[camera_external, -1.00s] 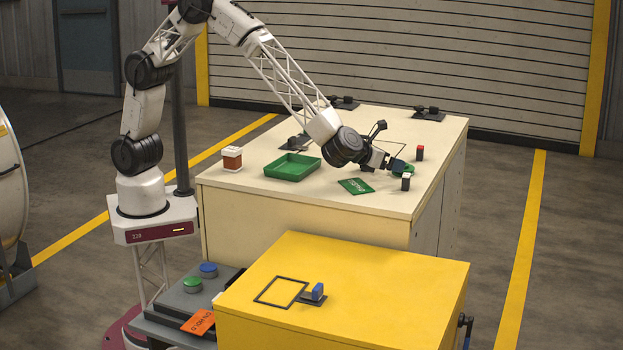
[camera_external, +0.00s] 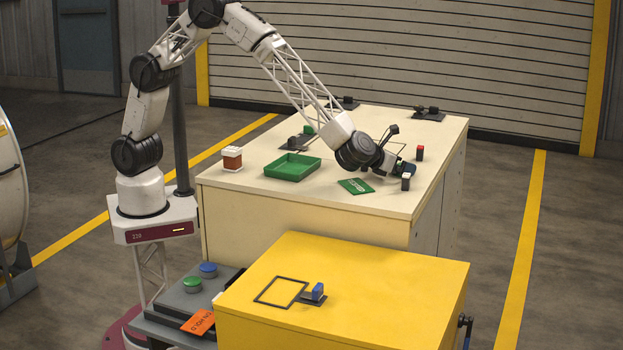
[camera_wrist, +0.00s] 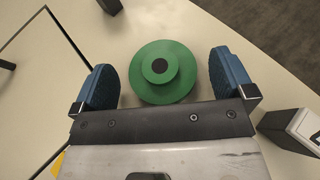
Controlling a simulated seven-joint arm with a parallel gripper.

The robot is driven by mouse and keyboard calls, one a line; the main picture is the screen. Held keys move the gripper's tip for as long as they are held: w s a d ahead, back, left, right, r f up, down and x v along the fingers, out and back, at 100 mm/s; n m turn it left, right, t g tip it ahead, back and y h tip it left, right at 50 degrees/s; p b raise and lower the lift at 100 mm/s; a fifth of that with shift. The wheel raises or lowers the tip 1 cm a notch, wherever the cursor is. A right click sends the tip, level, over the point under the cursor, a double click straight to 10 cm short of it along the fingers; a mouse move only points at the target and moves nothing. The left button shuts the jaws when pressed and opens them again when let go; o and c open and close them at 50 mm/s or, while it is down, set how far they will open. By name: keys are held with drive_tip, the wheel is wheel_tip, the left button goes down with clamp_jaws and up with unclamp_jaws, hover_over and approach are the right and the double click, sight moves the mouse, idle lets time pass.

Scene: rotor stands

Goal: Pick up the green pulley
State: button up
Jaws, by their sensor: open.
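The green pulley (camera_wrist: 163,75), a wide disc with a smaller raised hub and a dark centre, lies flat on the cream tabletop in the wrist view. My gripper (camera_wrist: 162,66) is open, with one blue finger to the left of the pulley and one to the right. The fingers flank the disc, with a small gap visible on each side. In the external view my gripper (camera_external: 405,170) is low over the right part of the cream table, and it hides the pulley there.
A dark block with a white top (camera_wrist: 297,130) stands close to the right finger. A green tray (camera_external: 292,167), a green card (camera_external: 355,186) and a red-topped post (camera_external: 420,153) are on the cream table (camera_external: 300,193).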

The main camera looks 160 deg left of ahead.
drive_tip(key=shift+a+f, duration=0.15)
drive_tip(key=shift+a, duration=0.3)
drive_tip(key=c, duration=1.1)
drive_tip(key=shift+r, duration=5.1)
